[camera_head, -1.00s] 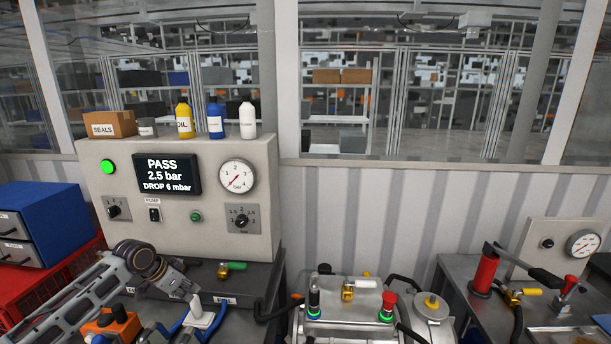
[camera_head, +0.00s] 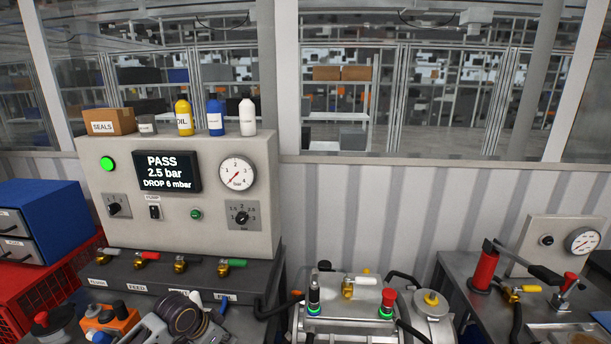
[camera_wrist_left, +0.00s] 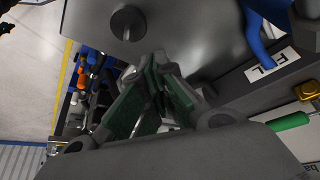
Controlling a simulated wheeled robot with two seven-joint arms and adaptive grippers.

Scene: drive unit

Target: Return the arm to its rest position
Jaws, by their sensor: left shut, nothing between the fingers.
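My left arm (camera_head: 180,318) shows at the bottom left of the head view, low in front of the dark bench shelf; only its joint and part of a link are in the picture. My left gripper (camera_wrist_left: 153,78) shows in the left wrist view, its green-padded fingers closed together at the tips with nothing held. The gripper's fingers are not clearly seen in the head view. The grey bench top and its labelled edge (camera_wrist_left: 270,66) lie beyond the fingers. My right gripper is not in view.
The test panel (camera_head: 215,235) reads PASS, 2.5 bar. Several valves, among them a green-handled one (camera_head: 230,265), line the shelf below it. A red-handled tool and orange block (camera_head: 115,318) lie near the arm. The drive unit (camera_head: 350,320) stands at centre, a press (camera_head: 485,268) at right.

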